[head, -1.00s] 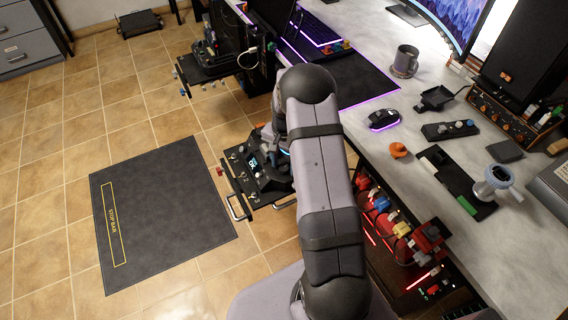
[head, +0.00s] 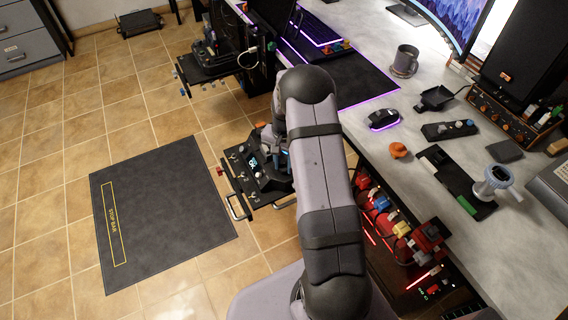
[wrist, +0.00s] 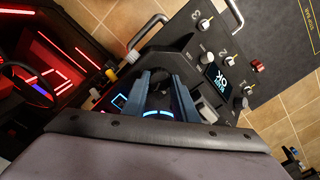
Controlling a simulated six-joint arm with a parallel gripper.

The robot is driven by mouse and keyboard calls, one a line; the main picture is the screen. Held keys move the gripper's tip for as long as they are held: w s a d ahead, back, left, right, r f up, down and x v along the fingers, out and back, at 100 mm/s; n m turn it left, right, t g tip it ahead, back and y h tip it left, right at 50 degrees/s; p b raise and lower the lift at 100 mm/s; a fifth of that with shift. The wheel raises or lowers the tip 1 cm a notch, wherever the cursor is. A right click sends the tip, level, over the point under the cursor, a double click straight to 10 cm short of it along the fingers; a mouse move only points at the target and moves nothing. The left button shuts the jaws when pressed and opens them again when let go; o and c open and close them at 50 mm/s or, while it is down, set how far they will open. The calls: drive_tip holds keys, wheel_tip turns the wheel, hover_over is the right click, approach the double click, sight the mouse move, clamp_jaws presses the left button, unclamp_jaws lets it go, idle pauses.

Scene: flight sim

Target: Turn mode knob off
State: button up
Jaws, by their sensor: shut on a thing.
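A black control panel (head: 243,184) with a small lit display (head: 252,162) sits beside the desk in the head view. It also shows in the wrist view (wrist: 190,28), with several numbered switches and pale knobs. My gripper (wrist: 162,76) has two blue-grey fingers over the dark housing. They are closed around a dark knob (wrist: 159,92), mostly hidden between them. A blue lit arc shows just below it. I cannot read the knob's marking or setting.
Two metal handles (wrist: 154,24) stick out from the panel's edge. A red-capped switch (wrist: 257,66) stands near its rim. Red-lit equipment (wrist: 45,55) lies at the left. The desk (head: 480,230) is right of my arm; a dark mat (head: 160,210) lies on the tiled floor.

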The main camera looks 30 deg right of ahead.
sight(284, 167)
drive_tip(key=n, duration=0.3)
drive_tip(key=shift+n+p, duration=0.4)
drive_tip(key=shift+n, duration=1.7)
drive_tip(key=o, duration=1)
drive_tip(key=shift+o, duration=0.2)
drive_tip(key=shift+r, duration=0.1)
drive_tip(key=shift+r+b, duration=0.3)
drive_tip(key=shift+r, duration=3.3)
